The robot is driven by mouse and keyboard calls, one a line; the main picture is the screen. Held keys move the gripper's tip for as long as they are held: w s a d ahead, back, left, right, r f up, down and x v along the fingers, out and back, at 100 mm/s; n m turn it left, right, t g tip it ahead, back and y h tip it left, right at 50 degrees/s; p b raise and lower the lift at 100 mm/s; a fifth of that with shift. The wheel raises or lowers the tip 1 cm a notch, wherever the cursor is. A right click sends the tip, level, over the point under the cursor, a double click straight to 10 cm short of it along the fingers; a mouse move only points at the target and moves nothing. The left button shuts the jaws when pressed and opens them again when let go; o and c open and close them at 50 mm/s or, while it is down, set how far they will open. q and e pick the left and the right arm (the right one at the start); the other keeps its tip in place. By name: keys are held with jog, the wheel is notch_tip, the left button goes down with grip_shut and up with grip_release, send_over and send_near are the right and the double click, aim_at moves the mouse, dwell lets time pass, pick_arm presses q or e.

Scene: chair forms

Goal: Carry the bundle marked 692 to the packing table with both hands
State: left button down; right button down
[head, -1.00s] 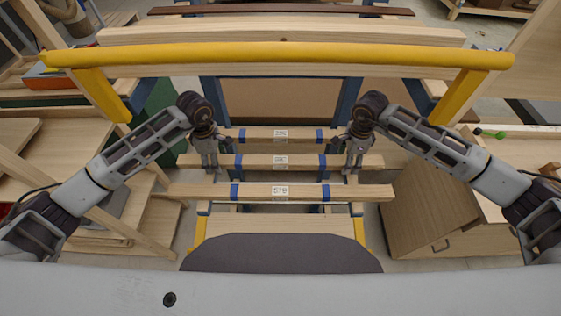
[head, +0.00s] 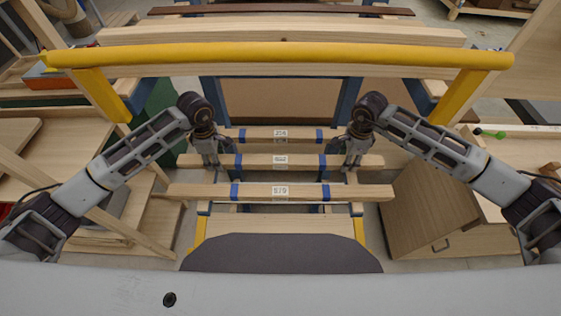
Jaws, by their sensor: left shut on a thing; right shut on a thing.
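The bundle marked 692 (head: 255,161) is the middle of three pale wooden bundles with blue bands, lying crosswise on a rack ahead of me. Its white label is small but appears to read 692. My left gripper (head: 215,162) is shut on it left of the label, near its left blue band. My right gripper (head: 349,162) is shut on it right of the label, near its right blue band. The fingers hide parts of the bundle. It looks level and in line with the others; I cannot tell whether it is clear of its supports.
Another bundle (head: 255,191) lies nearer to me and one (head: 255,134) farther back. A yellow bar (head: 280,54) crosses above and beyond them. A wooden cabinet (head: 425,210) stands at the right, and wooden shelving (head: 130,215) at the left.

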pick_arm(q)
jog(key=shift+w+r, duration=0.1)
jog(key=shift+r, duration=0.2)
pick_arm(e)
jog(key=shift+w+r, duration=0.1)
jog(key=shift+r, duration=0.2)
